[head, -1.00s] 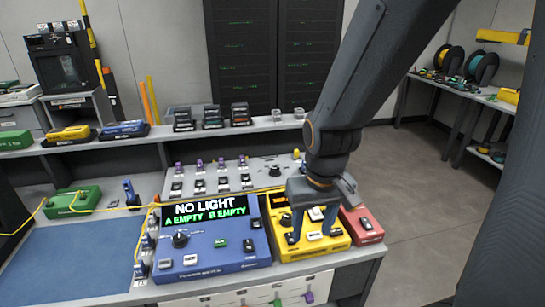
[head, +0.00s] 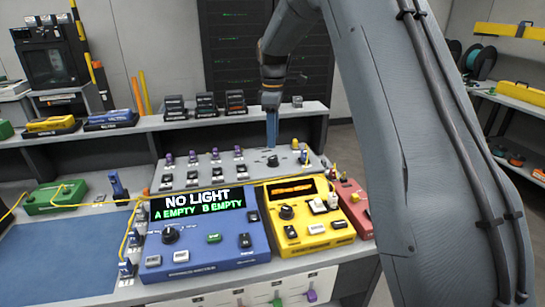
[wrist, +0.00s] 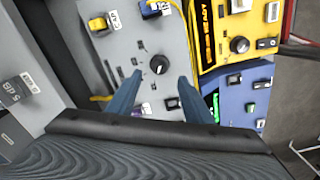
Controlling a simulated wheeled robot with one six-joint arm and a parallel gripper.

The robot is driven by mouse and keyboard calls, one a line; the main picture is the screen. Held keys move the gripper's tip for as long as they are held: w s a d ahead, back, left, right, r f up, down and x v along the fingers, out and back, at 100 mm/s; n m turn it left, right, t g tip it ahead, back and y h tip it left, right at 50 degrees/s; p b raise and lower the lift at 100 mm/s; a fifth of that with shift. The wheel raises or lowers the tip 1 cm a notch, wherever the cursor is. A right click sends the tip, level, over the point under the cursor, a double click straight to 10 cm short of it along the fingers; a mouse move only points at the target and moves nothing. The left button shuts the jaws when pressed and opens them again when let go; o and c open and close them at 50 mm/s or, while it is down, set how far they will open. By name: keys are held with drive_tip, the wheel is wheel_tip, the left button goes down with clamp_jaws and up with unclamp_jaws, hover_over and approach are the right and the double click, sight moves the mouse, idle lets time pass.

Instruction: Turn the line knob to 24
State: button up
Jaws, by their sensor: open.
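A round black knob (head: 273,160), likely the line knob, sits on the sloped grey panel (head: 215,176) behind the blue and yellow devices. In the wrist view the knob (wrist: 159,64) has a light pointer mark, with small marks around it too small to read. My gripper (head: 272,143) is over the knob, pointing down. Its two blue fingers (wrist: 160,78) are open and apart, one on each side of the knob in the wrist view. I cannot tell whether they reach down to its height. Nothing is held.
The blue power meter (head: 205,247) reads "NO LIGHT, A EMPTY, B EMPTY". The yellow device (head: 318,240) and a red box (head: 350,200) stand beside it. Several switches and coloured plugs line the grey panel. A shelf (head: 150,133) with small devices runs behind.

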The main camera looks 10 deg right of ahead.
sight(273, 158)
drive_tip(key=shift+f+p, duration=0.9)
drive_tip(key=shift+f, duration=2.9)
drive_tip(key=c, duration=1.1)
